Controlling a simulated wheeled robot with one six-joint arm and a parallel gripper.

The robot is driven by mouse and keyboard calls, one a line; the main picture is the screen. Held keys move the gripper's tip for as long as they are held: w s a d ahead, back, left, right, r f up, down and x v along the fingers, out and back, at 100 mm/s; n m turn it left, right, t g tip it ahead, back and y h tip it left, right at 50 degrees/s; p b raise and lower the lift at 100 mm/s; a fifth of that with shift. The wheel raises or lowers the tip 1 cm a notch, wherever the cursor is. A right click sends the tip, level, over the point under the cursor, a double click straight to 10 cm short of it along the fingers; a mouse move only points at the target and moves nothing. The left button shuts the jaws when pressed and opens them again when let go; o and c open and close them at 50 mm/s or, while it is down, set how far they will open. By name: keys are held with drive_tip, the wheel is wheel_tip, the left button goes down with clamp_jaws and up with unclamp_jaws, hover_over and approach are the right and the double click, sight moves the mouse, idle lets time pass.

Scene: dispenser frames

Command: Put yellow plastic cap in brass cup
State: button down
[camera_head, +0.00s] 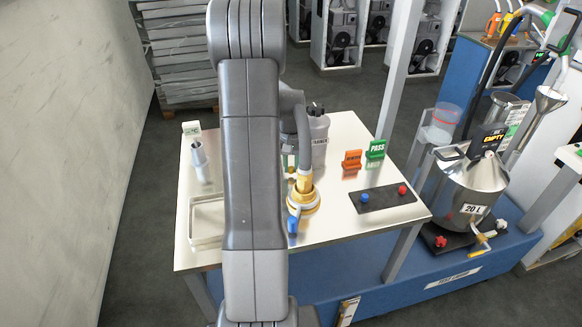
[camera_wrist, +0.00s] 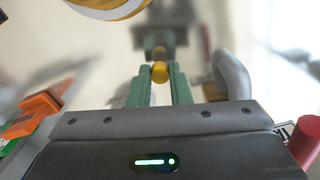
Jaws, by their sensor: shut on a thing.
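In the wrist view my gripper (camera_wrist: 160,88) has its two green fingers closed around a small yellow cap (camera_wrist: 160,71). A brass-rimmed round thing, likely the brass cup (camera_wrist: 122,12), is cut off at the top left, apart from the fingers. In the head view brass ware (camera_head: 304,193) stands near the middle of the table, just right of my arm. My arm covers much of this area, and the cap is not clearly made out there. I cannot tell how high it is held.
The white table (camera_head: 345,225) also bears a grey bottle (camera_head: 318,138), orange (camera_head: 352,160) and green (camera_head: 375,149) signs, a dark strip with knobs (camera_head: 382,198), a shallow tray (camera_head: 206,222) and a grey cylinder (camera_head: 199,156). A steel tank (camera_head: 470,185) stands at right.

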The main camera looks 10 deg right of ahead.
drive_tip(key=shift+f, duration=0.65)
drive_tip(key=shift+f, duration=0.2)
drive_tip(key=c, duration=1.3)
unclamp_jaws()
drive_tip(key=shift+c, duration=0.2)
drive_tip(key=shift+r, duration=0.1)
